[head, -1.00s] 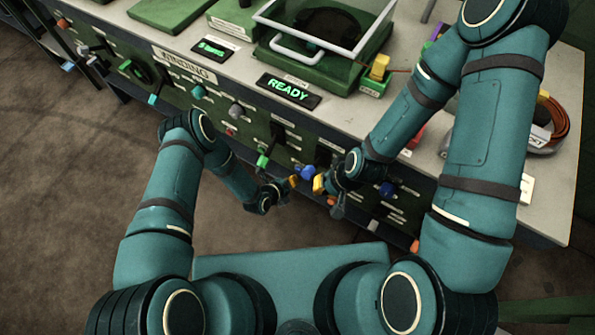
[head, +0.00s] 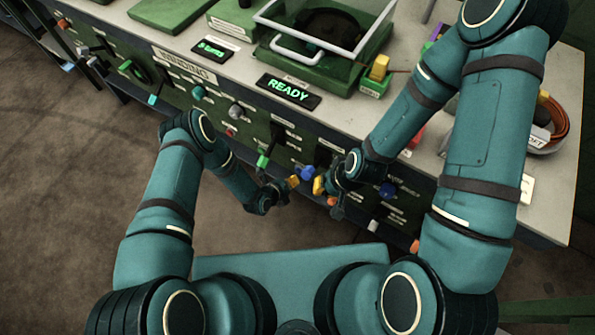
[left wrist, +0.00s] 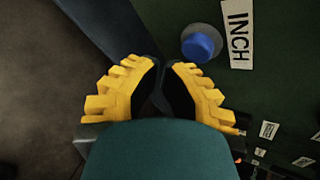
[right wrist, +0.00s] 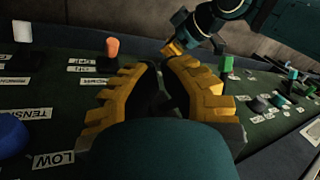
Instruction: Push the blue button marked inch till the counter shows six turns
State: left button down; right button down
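The blue button (left wrist: 197,46) sits on a grey collar beside the white INCH label (left wrist: 238,33) in the left wrist view. It also shows on the bench's front panel in the head view (head: 307,173). My left gripper (head: 294,181) is just left of and below it, fingertips together and empty; in the left wrist view its tips (left wrist: 160,63) are apart from the button. My right gripper (head: 318,185) is close by on the right, its tips (right wrist: 160,65) also together and empty. A small green-lit display (head: 211,48) on the bench top is too small to read surely.
A READY display (head: 289,91) glows on the bench top. The panel holds other controls close by, including a green-tipped lever (head: 263,160), an orange knob (right wrist: 112,47) and another blue knob (head: 387,189). Open floor (head: 60,200) lies to the left.

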pick_arm(q)
jog(key=shift+w, duration=0.15)
jog(key=shift+w+d, duration=0.2)
jog(key=shift+w, duration=0.05)
jog(key=shift+w+d+b, duration=0.2)
jog(key=shift+w+b, duration=0.05)
jog(key=shift+b, duration=0.1)
dwell(0.8)
dwell(0.4)
jog(key=shift+s+a+p, duration=0.35)
jog(key=shift+s+a, duration=0.05)
jog(key=shift+s, duration=0.2)
jog(key=shift+s+a+p, duration=0.45)
jog(key=shift+s+a, duration=0.3)
jog(key=shift+s, duration=0.3)
jog(key=shift+s+a+p, duration=0.4)
jog(key=shift+s+a, duration=0.35)
jog(key=shift+s, duration=0.25)
